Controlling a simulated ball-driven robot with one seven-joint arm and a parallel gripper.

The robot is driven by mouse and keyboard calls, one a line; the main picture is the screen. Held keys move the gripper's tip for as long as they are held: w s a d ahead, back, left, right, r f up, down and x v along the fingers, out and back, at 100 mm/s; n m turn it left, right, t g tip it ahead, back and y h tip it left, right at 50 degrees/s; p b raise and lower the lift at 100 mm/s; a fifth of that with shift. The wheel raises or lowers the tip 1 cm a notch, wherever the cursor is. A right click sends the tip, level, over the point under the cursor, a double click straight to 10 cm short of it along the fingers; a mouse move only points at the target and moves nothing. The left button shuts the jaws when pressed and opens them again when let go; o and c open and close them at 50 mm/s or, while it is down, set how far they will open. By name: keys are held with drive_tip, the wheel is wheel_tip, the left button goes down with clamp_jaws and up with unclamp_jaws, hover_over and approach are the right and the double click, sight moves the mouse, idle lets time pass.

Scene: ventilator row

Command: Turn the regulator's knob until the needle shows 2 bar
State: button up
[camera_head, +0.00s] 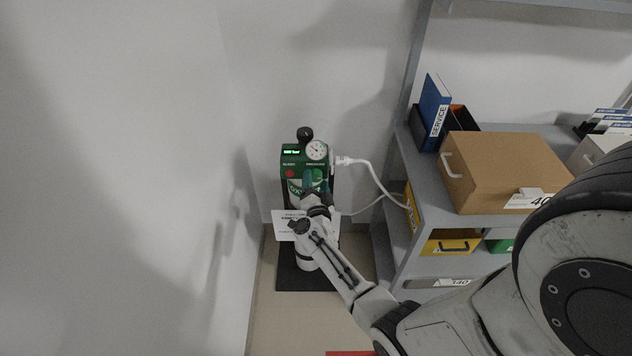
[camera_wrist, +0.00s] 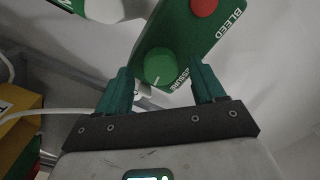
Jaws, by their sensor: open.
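The green regulator unit (camera_head: 293,161) stands against the wall, with a round white gauge (camera_head: 316,150) at its top right. The gauge needle is too small to read. A small lit display is left of the gauge, its digits unclear. In the wrist view the round green knob (camera_wrist: 158,64), with a white mark at its edge, sits on the green panel (camera_wrist: 185,40). My gripper (camera_wrist: 162,80) is open, its teal fingertips on either side of the knob; contact cannot be told. In the head view my gripper (camera_head: 316,181) covers the knob.
A red BLEED button (camera_wrist: 203,7) is beside the knob on the panel. A white hose (camera_head: 372,172) runs from the unit to the right. Grey shelving (camera_head: 432,196) with a cardboard box (camera_head: 505,165) and yellow bin (camera_head: 450,243) stands right. The left wall is bare.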

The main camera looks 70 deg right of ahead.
drive_tip(key=v, duration=1)
drive_tip(key=shift+p, duration=0.45)
